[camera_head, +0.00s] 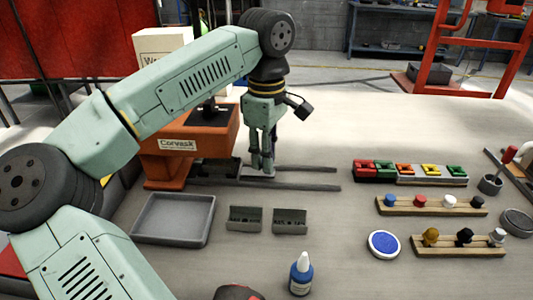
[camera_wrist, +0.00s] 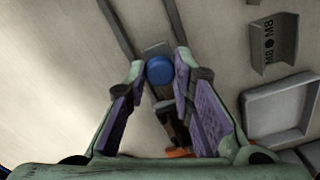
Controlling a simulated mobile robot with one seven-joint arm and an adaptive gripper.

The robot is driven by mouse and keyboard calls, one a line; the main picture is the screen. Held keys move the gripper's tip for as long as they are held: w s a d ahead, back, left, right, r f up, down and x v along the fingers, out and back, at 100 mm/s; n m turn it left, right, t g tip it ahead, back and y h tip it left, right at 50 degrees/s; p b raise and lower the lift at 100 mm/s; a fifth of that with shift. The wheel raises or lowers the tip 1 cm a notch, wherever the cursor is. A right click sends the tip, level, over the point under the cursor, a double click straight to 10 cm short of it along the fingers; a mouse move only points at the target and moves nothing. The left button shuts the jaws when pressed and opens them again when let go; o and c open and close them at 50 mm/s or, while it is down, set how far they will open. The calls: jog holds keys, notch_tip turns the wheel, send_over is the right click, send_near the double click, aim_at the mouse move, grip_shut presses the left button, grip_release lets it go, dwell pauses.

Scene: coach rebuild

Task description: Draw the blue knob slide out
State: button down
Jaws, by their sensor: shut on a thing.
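The blue knob (camera_wrist: 159,70) shows between the fingertips of my gripper (camera_wrist: 161,66) in the wrist view, and the fingers are shut on it. A grey slide piece (camera_wrist: 156,48) lies just beyond the knob, between two dark rails. In the head view my gripper (camera_head: 265,170) points down at the right side of the orange Corvask machine (camera_head: 185,146). The rails (camera_head: 310,187) run right from the machine across the table. The knob is hidden behind the fingers in the head view.
A grey tray (camera_head: 138,224) and two small labelled bins (camera_head: 245,226) stand in front of the machine. A blue bottle (camera_head: 301,279) is at the front. Coloured blocks (camera_head: 375,171), wooden racks (camera_head: 418,210) and a round blue pad (camera_head: 383,243) are at the right. The table beyond the rails is clear.

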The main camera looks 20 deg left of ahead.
jog(key=w+d, duration=0.1)
jog(key=d, duration=0.3)
jog(key=w+d, duration=0.1)
jog(key=d, duration=0.9)
jog(key=shift+w, duration=0.4)
jog(key=shift+d, duration=0.1)
jog(key=c, duration=1.5)
grip_release()
jog(key=shift+d, duration=0.1)
jog(key=shift+o, duration=0.7)
jog(key=shift+r, duration=0.1)
jog(key=shift+r, duration=0.35)
notch_tip(320, 180, up, 11)
